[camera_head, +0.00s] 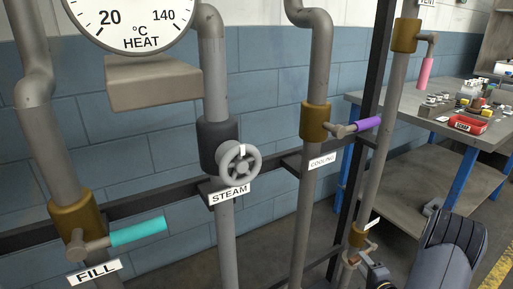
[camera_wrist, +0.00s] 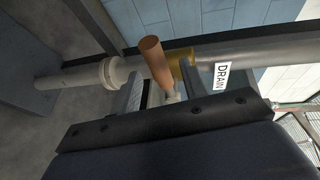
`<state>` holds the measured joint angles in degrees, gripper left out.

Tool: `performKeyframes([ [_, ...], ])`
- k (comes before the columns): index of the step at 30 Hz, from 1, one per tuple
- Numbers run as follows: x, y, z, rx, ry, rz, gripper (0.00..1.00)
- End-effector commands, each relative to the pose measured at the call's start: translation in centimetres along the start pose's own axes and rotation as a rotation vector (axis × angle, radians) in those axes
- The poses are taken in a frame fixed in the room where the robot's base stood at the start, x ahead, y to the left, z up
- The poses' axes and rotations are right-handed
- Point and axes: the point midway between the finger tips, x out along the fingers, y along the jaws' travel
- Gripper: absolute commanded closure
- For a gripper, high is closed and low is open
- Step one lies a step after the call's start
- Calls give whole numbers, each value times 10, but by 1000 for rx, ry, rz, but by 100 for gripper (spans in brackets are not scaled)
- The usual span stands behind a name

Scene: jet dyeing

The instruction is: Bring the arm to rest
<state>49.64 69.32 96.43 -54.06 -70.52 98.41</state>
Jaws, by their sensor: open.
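My gripper (camera_wrist: 164,84) is open in the wrist view, with its two dark fingers on either side of an orange-brown drain valve handle (camera_wrist: 156,60). I cannot tell whether a finger touches it. The handle joins a brass valve body (camera_wrist: 181,62) on a grey pipe, beside a white DRAIN label (camera_wrist: 221,76). In the head view my gripper (camera_head: 375,268) is low at the right, near the lower brass valve (camera_head: 357,237). Its fingertips and the drain handle are not clear there.
Left to right stand the FILL valve's teal handle (camera_head: 138,231), the STEAM handwheel (camera_head: 240,163), the COOLING valve's purple handle (camera_head: 367,124) and a VENT valve's pink handle (camera_head: 425,72). A HEAT gauge (camera_head: 135,20) hangs above. A cluttered workbench (camera_head: 408,118) stands at the right.

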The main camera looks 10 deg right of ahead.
Motion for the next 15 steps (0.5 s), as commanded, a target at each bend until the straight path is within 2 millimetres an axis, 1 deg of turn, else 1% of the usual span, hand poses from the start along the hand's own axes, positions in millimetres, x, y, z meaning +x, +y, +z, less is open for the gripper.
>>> performKeyframes([
  [1, 12, 2, 1, -3, -4, -1, 58],
  [3, 26, 2, 1, -3, -4, -1, 58],
  [9, 62, 3, 1, -2, -1, -2, 58],
  [11, 60, 8, 0, -29, 7, -11, 58],
  [15, 60, 10, 0, -76, 16, -30, 58],
])
